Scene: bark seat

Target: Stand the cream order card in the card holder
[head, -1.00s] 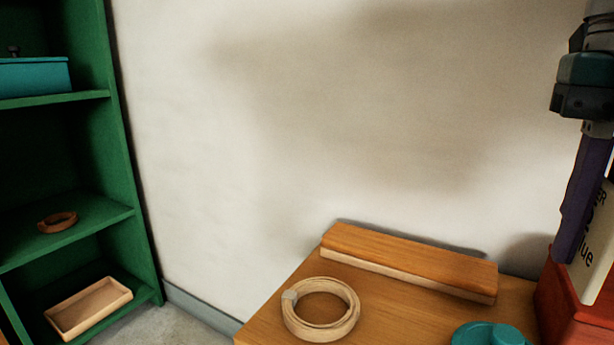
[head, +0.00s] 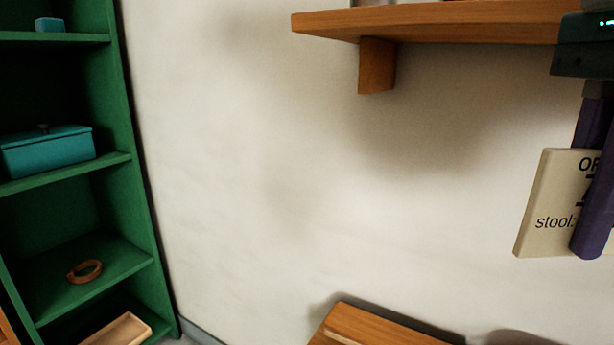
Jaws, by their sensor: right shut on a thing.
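The cream order card (head: 545,205) is at the right of the head view, with dark print including "stool:". My right gripper (head: 592,235) is shut on the card, its purple fingers pointing down and covering part of the print. The card hangs nearly upright in the air in front of the pale wall, and its right part is cut off by the picture edge. I cannot make out the card holder. My left gripper is not in view.
A wooden wall shelf (head: 450,25) on a bracket (head: 376,66) spans the upper right. A green shelf unit (head: 140,200) at left holds a teal box (head: 47,152), a brown ring (head: 85,271) and a tray (head: 118,330). A wooden block (head: 375,328) shows at the bottom.

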